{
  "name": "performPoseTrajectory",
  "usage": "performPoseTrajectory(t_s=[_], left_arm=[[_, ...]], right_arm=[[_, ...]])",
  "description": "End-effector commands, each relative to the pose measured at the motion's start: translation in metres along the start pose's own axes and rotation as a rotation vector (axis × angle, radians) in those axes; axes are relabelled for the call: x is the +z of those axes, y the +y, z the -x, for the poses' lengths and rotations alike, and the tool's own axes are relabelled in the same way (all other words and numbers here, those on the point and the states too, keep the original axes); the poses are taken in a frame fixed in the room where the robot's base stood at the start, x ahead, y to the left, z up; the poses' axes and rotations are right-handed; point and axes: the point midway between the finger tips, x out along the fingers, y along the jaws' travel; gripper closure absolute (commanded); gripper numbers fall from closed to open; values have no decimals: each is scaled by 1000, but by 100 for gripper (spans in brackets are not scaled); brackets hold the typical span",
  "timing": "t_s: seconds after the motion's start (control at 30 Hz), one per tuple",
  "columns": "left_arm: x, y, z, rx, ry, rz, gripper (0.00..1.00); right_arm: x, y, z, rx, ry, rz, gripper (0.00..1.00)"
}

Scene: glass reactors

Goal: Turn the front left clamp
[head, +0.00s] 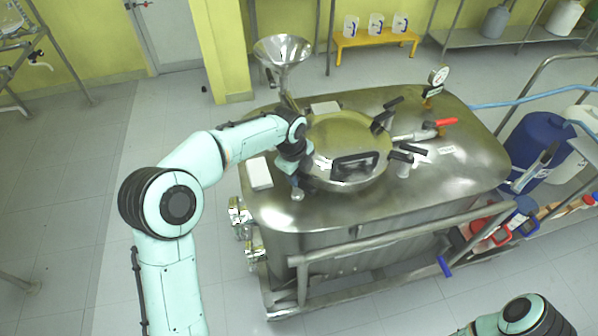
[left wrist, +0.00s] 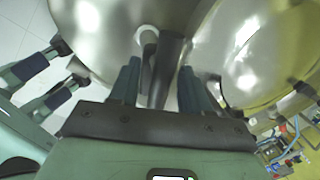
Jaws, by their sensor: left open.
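The steel reactor (head: 450,185) has a round domed lid (head: 350,135) with black-handled clamps around its rim. My left gripper (head: 299,180) is at the lid's front left edge and covers the front left clamp in the head view. In the left wrist view, the clamp's dark handle (left wrist: 166,62) stands between the two open fingers (left wrist: 158,88). I cannot tell whether either finger touches it. The lid (left wrist: 250,50) is to the right there. Part of my right arm shows at the head view's bottom right, but its gripper is out of view.
A steel funnel (head: 282,52) rises behind my left forearm. Other clamp handles (head: 384,114) and a red-handled valve (head: 446,122) are on the right of the lid. A metal rail (head: 400,232) runs along the front. A blue drum (head: 540,140) stands at right.

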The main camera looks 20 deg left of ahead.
Motion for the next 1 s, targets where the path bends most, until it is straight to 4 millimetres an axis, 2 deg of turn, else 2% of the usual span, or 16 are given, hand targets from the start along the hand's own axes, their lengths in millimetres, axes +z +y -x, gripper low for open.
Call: performPoseTrajectory(t_s=[0.07,0.2,0.23,0.67,1.0], left_arm=[[0,0,0,0,0,0,53],[0,0,0,0,0,0,98],[0,0,0,0,0,0,100],[0,0,0,1,-16,74,100],[-1,-3,0,0,-68,336,100]], right_arm=[[0,0,0,0,0,0,57],[0,0,0,0,0,0,57],[0,0,0,0,0,0,57],[0,-1,1,0,1,0,57],[-2,-3,6,-1,4,1,57]])
